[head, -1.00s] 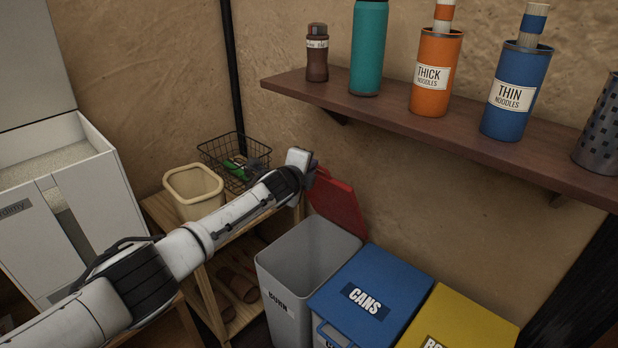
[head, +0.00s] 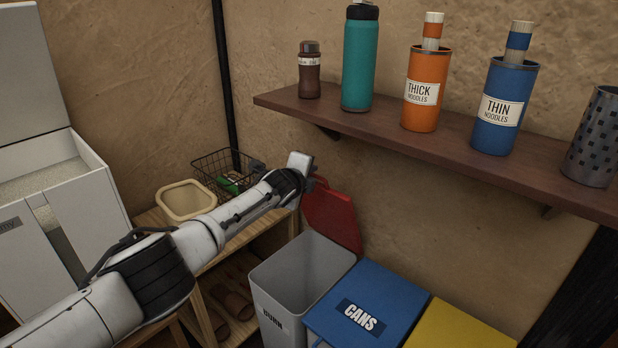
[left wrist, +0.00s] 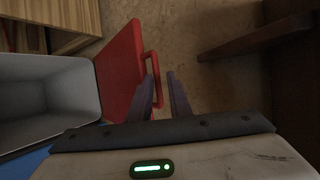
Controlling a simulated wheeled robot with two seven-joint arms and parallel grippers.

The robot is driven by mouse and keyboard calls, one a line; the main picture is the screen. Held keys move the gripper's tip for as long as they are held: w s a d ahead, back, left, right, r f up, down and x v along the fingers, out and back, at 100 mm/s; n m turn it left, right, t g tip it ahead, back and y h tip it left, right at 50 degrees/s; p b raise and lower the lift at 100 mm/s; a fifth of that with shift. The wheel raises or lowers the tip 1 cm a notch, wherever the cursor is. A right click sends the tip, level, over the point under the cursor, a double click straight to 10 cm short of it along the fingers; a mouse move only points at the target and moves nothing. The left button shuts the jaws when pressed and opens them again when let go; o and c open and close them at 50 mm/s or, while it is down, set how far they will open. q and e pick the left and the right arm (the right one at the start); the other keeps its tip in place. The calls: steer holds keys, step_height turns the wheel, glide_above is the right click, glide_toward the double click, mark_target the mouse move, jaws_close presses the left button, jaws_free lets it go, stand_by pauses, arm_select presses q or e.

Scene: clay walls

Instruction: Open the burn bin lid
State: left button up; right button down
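The burn bin (head: 283,318) is a grey bin labelled BURN, at lower middle in the head view. It also shows at left in the left wrist view (left wrist: 40,100). Its red lid (head: 330,215) stands raised at the back by the wall, and the bin's inside is exposed. In the left wrist view the lid (left wrist: 118,75) has a red loop handle (left wrist: 154,62). My left gripper (left wrist: 163,80) is beside the lid, its two fingers apart, one overlapping the handle in the picture. I cannot tell whether it touches. My right gripper is out of view.
A blue CANS bin (head: 385,295) and a yellow bin (head: 455,330) stand to the right. A wall shelf (head: 450,135) with bottles and noodle canisters juts out above. A low wooden rack with a cream basket (head: 187,203) and a wire basket (head: 215,165) is behind my left arm.

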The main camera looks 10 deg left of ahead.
arm_select(q)
steer(key=shift+o, duration=0.9)
steer(key=shift+r, duration=0.25)
steer(key=shift+s+f, duration=0.1)
steer(key=shift+f, duration=0.1)
steer(key=p+v, duration=0.4)
steer(key=v, duration=0.6)
steer(key=shift+r, duration=0.2)
steer(key=shift+a+p, duration=0.1)
steer(key=shift+p, duration=0.2)
